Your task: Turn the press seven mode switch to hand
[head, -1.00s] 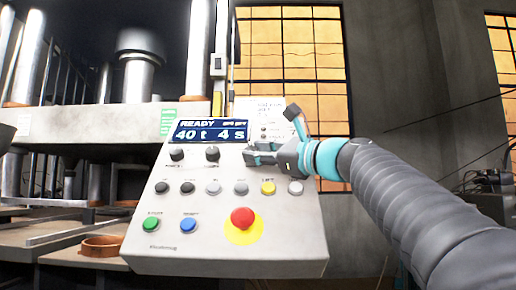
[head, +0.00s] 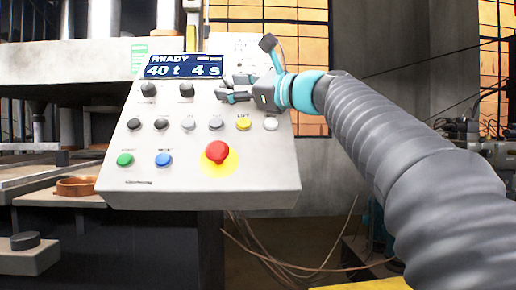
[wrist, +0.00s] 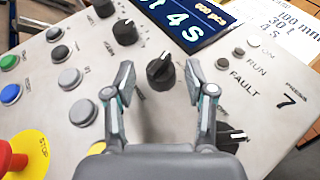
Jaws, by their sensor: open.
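The press control panel (head: 190,180) carries a row of black rotary knobs under its lit display (head: 181,66); the display reads READY, 40 t, 4 s. One black knob with a white pointer mark (wrist: 160,72) appears between my open fingertips; contact cannot be told. Another black knob (wrist: 232,138) is partly hidden by my right finger. Which knob is the mode switch cannot be read. My gripper (head: 226,88) is open at the panel's upper right and also shows in the wrist view (wrist: 161,78).
A red stop button (head: 217,151) on a yellow disc stands out from the panel's lower part. Green (head: 125,160), blue (head: 163,160) and yellow (head: 243,124) buttons sit nearby. Loose cables (head: 290,262) lie below, to the panel's right.

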